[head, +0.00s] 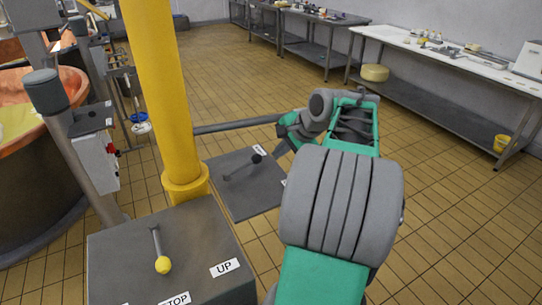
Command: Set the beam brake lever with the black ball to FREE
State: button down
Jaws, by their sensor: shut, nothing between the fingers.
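The beam brake lever, with a black ball (257,158) at its end, is on a low dark grey plate (250,205) beyond the yellow post. Its thin rod runs from the lower left up to the ball at the right. The ball is close to a small white label (261,150), whose lettering is too small to read. A second white label at the plate's right edge is partly covered by my arm. My arm reaches over the plate's right side, and its end shows just right of the ball. My gripper's fingers are hidden behind my arm.
A yellow post (160,90) stands left of the plate. A grey beam (235,125) runs from it behind my arm. A nearer grey box carries a yellow-ball lever (162,264) and UP and STOP labels. A copper vat (40,150) stands left. Tiled floor is clear at right.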

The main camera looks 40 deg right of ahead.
aim_at(259, 160)
jog(key=s+d+r+m+p, duration=0.1)
jog(key=s+d+m+p, duration=0.15)
jog(key=s+d, duration=0.55)
jog(key=s+a+f+m+t+y, duration=0.1)
jog(key=s+a+f+m, duration=0.1)
jog(key=s+a+f, duration=0.45)
jog(key=w+r+n+t, duration=0.1)
jog(key=w+t, duration=0.1)
jog(key=w+r+n+t, duration=0.1)
jog(key=w, duration=0.2)
jog(key=w+a+r+n+t, duration=0.1)
jog(key=w+t, duration=0.1)
jog(key=shift+w+a+r+n+t+h, duration=0.1)
jog(key=shift+w+r+n+t+h, duration=0.05)
jog(key=shift+w+n+t+h, duration=0.2)
jog(key=p+x, duration=0.3)
jog(key=x, duration=1.1)
jog(key=shift+s, duration=0.1)
